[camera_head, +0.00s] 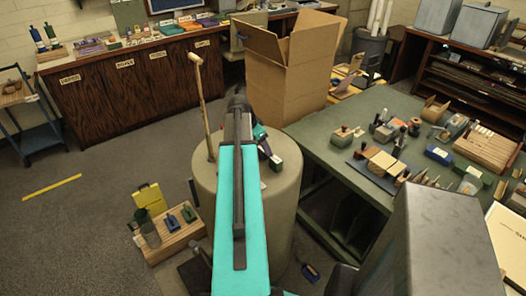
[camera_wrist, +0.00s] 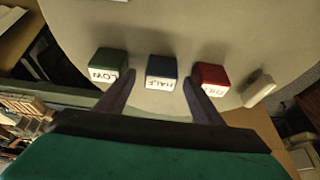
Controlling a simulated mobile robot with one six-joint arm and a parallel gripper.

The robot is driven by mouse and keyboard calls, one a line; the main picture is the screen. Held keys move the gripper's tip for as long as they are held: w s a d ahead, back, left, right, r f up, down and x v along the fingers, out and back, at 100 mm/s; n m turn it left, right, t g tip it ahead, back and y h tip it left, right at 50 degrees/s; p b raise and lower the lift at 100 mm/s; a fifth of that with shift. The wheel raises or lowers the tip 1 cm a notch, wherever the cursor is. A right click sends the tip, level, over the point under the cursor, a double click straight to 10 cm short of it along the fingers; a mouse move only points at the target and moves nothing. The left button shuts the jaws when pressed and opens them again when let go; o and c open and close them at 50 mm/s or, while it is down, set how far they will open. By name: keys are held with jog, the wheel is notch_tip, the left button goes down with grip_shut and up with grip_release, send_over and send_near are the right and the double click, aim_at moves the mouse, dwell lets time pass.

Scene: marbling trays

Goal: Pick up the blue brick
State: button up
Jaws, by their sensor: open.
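The blue brick (camera_wrist: 162,67) stands on a pale round top (camera_wrist: 215,28) in the wrist view, with a white lettered label on its near face. A green brick (camera_wrist: 107,59) stands to its left and a red brick (camera_wrist: 210,73) to its right, both with white labels. My gripper (camera_wrist: 159,86) is open, its two dark fingers on either side of the blue brick's picture position, reaching toward the gaps beside it. I cannot tell how far above the top the fingertips are. In the head view my arm hides the blue brick.
In the head view, a wooden stick (camera_head: 201,105) rises from the round stand (camera_head: 285,205). A cardboard box (camera_head: 290,68) is behind it, and a cluttered green table (camera_head: 345,128) is to the right.

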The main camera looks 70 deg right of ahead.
jog(key=shift+x, duration=1.05)
jog(key=c, duration=1.2)
